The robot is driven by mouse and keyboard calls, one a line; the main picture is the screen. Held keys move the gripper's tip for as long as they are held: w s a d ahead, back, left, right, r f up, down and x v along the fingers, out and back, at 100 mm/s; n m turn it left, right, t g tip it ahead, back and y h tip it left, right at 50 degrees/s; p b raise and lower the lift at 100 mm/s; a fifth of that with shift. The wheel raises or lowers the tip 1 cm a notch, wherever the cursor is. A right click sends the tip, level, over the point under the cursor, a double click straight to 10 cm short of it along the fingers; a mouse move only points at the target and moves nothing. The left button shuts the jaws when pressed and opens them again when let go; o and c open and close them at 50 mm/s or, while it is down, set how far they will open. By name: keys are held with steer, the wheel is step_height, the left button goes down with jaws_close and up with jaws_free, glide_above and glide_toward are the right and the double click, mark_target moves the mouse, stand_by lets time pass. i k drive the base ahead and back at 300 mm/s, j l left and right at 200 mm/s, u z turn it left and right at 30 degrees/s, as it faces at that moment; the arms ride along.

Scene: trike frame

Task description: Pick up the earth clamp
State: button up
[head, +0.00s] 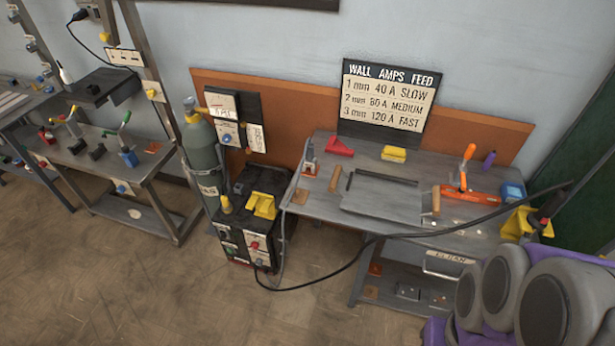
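What looks like the earth clamp (310,158) is a small grey and red piece at the left end of the welding table (325,213). A thin grey cable (284,225) runs from it down to the black welding machine (255,215) on the floor to the left. The clamp sits near the table edge with nothing over it; its jaws are too small to make out. I cannot make out my gripper in this view, and nothing is seen touching the clamp.
A black cable (395,238) loops from the machine across the table front to a yellow holder (524,223). A red block (339,147) and a wooden-handled tool (335,179) lie near the clamp. Purple and grey rounded parts fill the lower right. Floor (130,285) is clear at front left.

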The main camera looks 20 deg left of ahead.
mark_target(310, 160)
steer(key=i+j+z, duration=0.1)
steer(key=j+z, duration=0.25)
steer(key=j, duration=0.35)
steer(key=j+z, duration=0.35)
steer(key=j, duration=0.35)
steer(key=j+z, duration=0.35)
steer(key=j, duration=0.35)
steer(key=k, duration=0.05)
